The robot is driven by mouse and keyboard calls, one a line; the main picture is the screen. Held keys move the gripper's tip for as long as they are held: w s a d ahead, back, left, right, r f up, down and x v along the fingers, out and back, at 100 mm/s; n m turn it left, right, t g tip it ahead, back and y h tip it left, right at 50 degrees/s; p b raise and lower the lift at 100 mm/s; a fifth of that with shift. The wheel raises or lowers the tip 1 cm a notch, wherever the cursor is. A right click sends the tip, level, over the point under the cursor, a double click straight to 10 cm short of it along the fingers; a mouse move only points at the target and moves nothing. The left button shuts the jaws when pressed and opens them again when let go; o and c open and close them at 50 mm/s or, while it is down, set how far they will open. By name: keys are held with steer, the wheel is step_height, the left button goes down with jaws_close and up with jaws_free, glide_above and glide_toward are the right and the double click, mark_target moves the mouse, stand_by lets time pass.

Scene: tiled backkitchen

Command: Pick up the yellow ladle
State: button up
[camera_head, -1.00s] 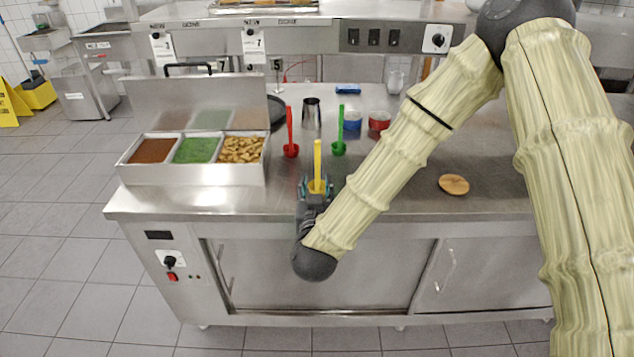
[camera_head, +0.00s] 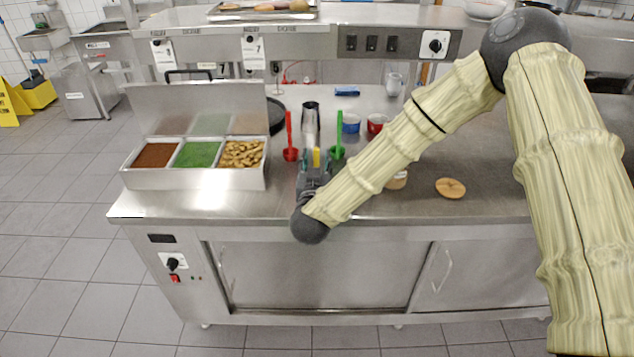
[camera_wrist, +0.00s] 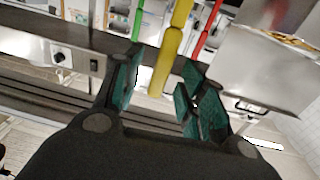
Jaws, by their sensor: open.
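The yellow ladle (camera_wrist: 165,62) stands with its handle upright between the fingers of my gripper (camera_wrist: 160,88) in the wrist view. The green-padded fingers are apart, with a gap visible on the left of the handle. In the head view my gripper (camera_head: 315,162) is over the front part of the counter, and only a short yellow piece of the ladle (camera_head: 316,156) shows between the fingers. Its bowl is hidden behind my gripper and wrist.
A red ladle (camera_head: 290,150) stands just left of my gripper and a green ladle (camera_head: 338,150) just right. A steel food bin (camera_head: 190,179) is at the left. A metal cup (camera_head: 310,118) stands behind.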

steer(key=shift+w+p, duration=0.3)
steer(key=shift+w, duration=0.9)
jaws_close()
